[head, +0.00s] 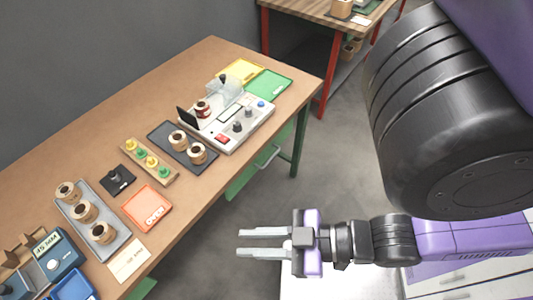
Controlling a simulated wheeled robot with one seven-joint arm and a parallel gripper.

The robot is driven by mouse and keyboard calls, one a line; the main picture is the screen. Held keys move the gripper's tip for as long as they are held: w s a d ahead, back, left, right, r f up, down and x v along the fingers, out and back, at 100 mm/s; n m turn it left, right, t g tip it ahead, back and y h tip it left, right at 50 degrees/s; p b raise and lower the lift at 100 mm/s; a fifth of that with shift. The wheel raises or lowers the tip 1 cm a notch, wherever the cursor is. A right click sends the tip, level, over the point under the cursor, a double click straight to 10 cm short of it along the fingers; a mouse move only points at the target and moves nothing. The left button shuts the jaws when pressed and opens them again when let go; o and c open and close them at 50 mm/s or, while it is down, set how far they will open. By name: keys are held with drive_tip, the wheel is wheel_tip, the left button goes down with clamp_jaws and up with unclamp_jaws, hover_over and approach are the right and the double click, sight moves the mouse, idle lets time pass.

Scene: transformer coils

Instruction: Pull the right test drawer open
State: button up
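A green drawer front (243,181) shows under the front edge of the wooden workbench (100,140), toward its right end. A pale bar handle (269,157) stands out from it. The bench edge hides the upper part, and I cannot tell whether the drawer is fully closed. My gripper (240,243) is open and empty, its two grey fingers pointing left. It is in front of the bench, below the drawer in the picture and apart from the handle.
A tester with knobs (238,124), a dark tray with coils (182,146), a grey tray with coils (93,222) and an orange tray (147,208) stand on the bench. A green leg (299,141) supports its right end. Grey floor (335,170) is clear beside it.

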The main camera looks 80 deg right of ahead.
drive_tip(key=w+d+f+n+g+h+b, duration=0.1)
drive_tip(key=d+f+g, duration=0.1)
drive_tip(key=f, duration=0.6)
drive_tip(key=w+d+f+n+g+h+b, duration=0.1)
drive_tip(key=d+f+n, duration=0.1)
drive_tip(key=f, duration=0.7)
drive_tip(key=g+h+b, duration=0.6)
drive_tip(key=g+h, duration=0.7)
drive_tip(key=g, duration=0.2)
approach(270, 159)
drive_tip(key=d+f, duration=0.1)
drive_tip(key=d, duration=0.1)
drive_tip(key=shift+n, duration=0.3)
drive_tip(key=x, duration=0.7)
drive_tip(key=shift+s+d+f, duration=0.15)
drive_tip(key=shift+s+d, duration=0.05)
drive_tip(key=shift+d, duration=0.1)
clamp_jaws()
